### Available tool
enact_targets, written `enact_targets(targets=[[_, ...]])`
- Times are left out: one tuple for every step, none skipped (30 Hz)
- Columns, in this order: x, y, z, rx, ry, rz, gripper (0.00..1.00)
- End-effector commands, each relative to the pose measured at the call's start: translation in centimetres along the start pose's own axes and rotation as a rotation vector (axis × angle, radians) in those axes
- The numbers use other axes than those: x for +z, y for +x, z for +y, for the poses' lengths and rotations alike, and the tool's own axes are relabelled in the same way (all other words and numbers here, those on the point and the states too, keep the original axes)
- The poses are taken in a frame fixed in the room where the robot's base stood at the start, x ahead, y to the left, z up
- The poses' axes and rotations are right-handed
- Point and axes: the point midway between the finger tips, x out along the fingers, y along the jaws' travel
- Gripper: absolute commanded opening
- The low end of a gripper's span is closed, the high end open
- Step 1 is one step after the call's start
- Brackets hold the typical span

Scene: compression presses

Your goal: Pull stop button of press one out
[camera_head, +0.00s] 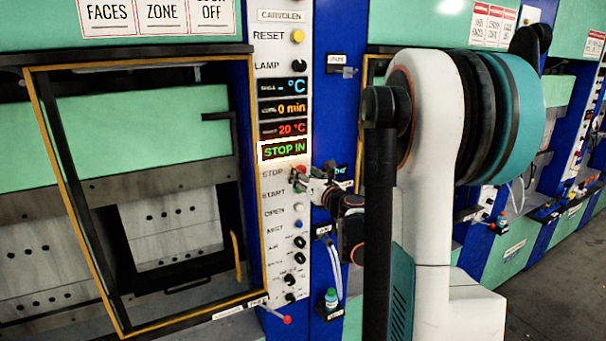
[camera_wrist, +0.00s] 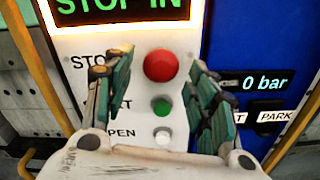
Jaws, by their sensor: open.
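The red stop button (camera_wrist: 161,65) sits on the white control panel (camera_wrist: 78,72) beside the label STOP, under a display (camera_wrist: 120,8) reading STOP IN. In the head view the red button (camera_head: 300,169) shows small beside my gripper (camera_head: 305,182). In the wrist view my gripper (camera_wrist: 157,85) is open. Its fingers stand left and right of the red button, with gaps on both sides. I cannot tell how far the fingertips are from the panel. The green start button (camera_wrist: 161,105) and the white open button (camera_wrist: 162,135) lie below, also between the fingers.
The press's framed door (camera_head: 165,190) is left of the panel. A blue column with a 0 bar display (camera_wrist: 265,82) is to the right. Knobs (camera_head: 290,280) and a red-tipped lever (camera_head: 286,319) are lower down. More presses stand at the right by open floor (camera_head: 560,280).

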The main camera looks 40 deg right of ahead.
Motion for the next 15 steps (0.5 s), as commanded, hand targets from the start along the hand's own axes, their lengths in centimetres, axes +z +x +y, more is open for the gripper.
enact_targets(targets=[[0.03, 0.46, 0.01, 0.0, 0.0, 0.0, 0.52], [0.02, 0.64, -0.01, 0.0, 0.0, 0.0, 0.52], [0.01, 0.81, -0.01, 0.0, 0.0, 0.0, 0.52], [0.0, 0.91, -0.01, 0.0, 0.0, 0.0, 0.52], [-0.01, 0.97, -0.01, 0.0, 0.0, 0.0, 0.52], [-0.01, 1.03, -0.01, 0.0, 0.0, 0.0, 0.52], [-0.02, 1.05, -0.01, 0.0, 0.0, 0.0, 0.52], [-0.02, 1.06, -0.01, 0.0, 0.0, 0.0, 0.52], [-0.03, 1.06, -0.01, 0.0, 0.0, 0.0, 0.52], [-0.03, 1.05, -0.01, 0.0, 0.0, 0.0, 0.52], [-0.03, 1.05, -0.01, 0.0, 0.0, 0.0, 0.52], [-0.03, 1.04, -0.01, 0.0, 0.0, 0.0, 0.52], [-0.03, 1.04, -0.01, 0.0, 0.0, 0.0, 0.52], [-0.03, 1.04, -0.01, 0.0, 0.0, 0.0, 0.45], [-0.03, 1.04, -0.01, 0.0, 0.0, 0.0, 0.36]])
